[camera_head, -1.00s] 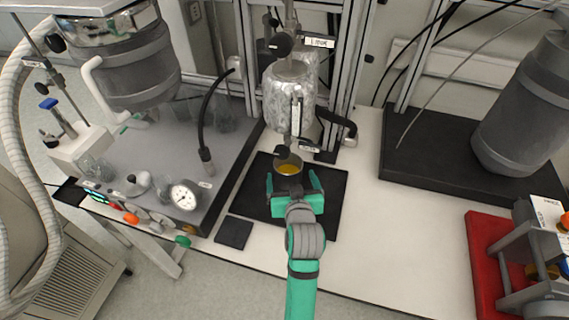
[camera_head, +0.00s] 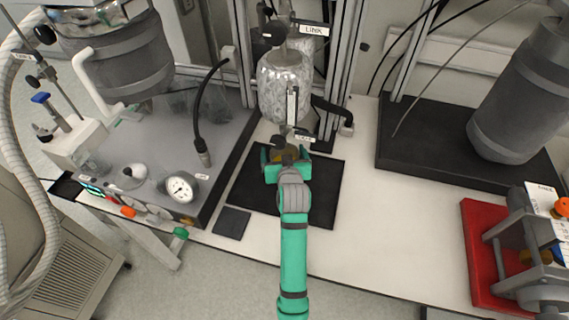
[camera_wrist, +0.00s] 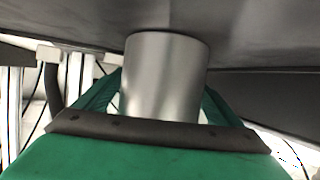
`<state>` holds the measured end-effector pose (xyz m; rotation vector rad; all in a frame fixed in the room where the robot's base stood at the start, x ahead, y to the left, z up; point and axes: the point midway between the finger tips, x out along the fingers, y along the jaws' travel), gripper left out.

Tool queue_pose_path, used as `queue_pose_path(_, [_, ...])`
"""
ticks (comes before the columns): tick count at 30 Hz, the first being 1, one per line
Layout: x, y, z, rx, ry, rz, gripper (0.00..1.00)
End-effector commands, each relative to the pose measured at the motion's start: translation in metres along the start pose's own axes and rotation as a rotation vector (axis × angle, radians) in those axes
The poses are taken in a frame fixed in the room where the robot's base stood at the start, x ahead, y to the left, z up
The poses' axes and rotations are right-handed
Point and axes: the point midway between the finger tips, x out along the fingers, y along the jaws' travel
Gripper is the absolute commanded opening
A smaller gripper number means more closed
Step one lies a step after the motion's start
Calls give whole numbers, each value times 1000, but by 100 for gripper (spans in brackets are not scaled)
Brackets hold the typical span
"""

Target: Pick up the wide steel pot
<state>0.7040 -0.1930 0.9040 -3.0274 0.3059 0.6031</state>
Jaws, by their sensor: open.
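My gripper (camera_head: 286,154) is open, with one green finger on each side of the pot. Whether either finger touches it I cannot tell. My gripper partly hides the pot in the head view, and its base is hidden in the wrist view.
The foil-wrapped reactor (camera_head: 285,85) and its metal frame stand right above and behind the pot. A grey console with a gauge (camera_head: 181,187) is at left. A dark cylinder (camera_head: 520,95) and red tray (camera_head: 478,235) are at right. White bench (camera_head: 390,230) between is clear.

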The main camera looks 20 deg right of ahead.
Motion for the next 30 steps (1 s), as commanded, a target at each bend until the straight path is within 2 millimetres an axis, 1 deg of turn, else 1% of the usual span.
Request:
queue_pose_path(5, [0, 0, 0, 0, 0, 0, 89])
queue_pose_path(6, [0, 0, 0, 0, 0, 0, 79])
queue_pose_path(8, [0, 0, 0, 0, 0, 0, 65])
queue_pose_path(9, [0, 0, 0, 0, 0, 0, 55])
queue_pose_path(11, [0, 0, 0, 0, 0, 0, 41])
queue_pose_path(12, [0, 0, 0, 0, 0, 0, 32])
queue_pose_path(13, [-1, 0, -2, 0, 3, 0, 29])
queue_pose_path(20, [-1, 0, -2, -1, 3, 0, 29])
queue_pose_path(23, [-2, 0, -6, -1, 4, 0, 29])
queue_pose_path(30, [-12, 0, -30, -1, 6, 0, 29])
